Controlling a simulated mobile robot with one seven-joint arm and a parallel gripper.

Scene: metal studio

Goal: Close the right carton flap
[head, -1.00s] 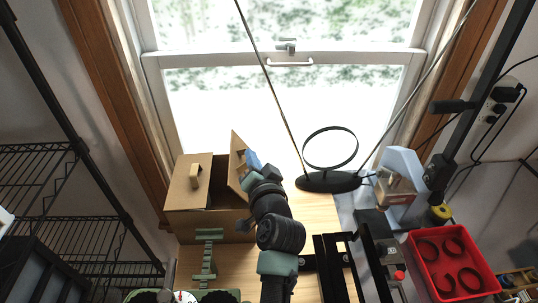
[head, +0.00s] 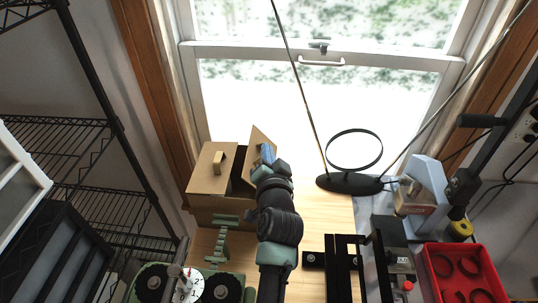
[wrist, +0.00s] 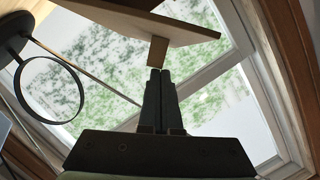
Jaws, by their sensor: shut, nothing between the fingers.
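The cardboard carton (head: 207,202) stands on the wooden table in the head view. Its left flap (head: 209,172) lies about flat over the left part and bears a small block handle (head: 218,162). The right flap (head: 262,139) stands up, tilted, leaving a dark gap between the flaps. In the wrist view the right flap (wrist: 140,18) crosses the top, with its block handle (wrist: 158,50) close to my fingertips. My gripper (wrist: 160,72) is shut and empty. In the head view my arm covers the carton's right side and most of my gripper (head: 267,154).
A black stand with a ring (head: 352,183) is right of the carton. A red tray (head: 462,272) and a grey-blue device (head: 426,180) stand farther right. Black wire shelving (head: 60,150) is at left. Bare table (head: 318,215) lies between arm and stand.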

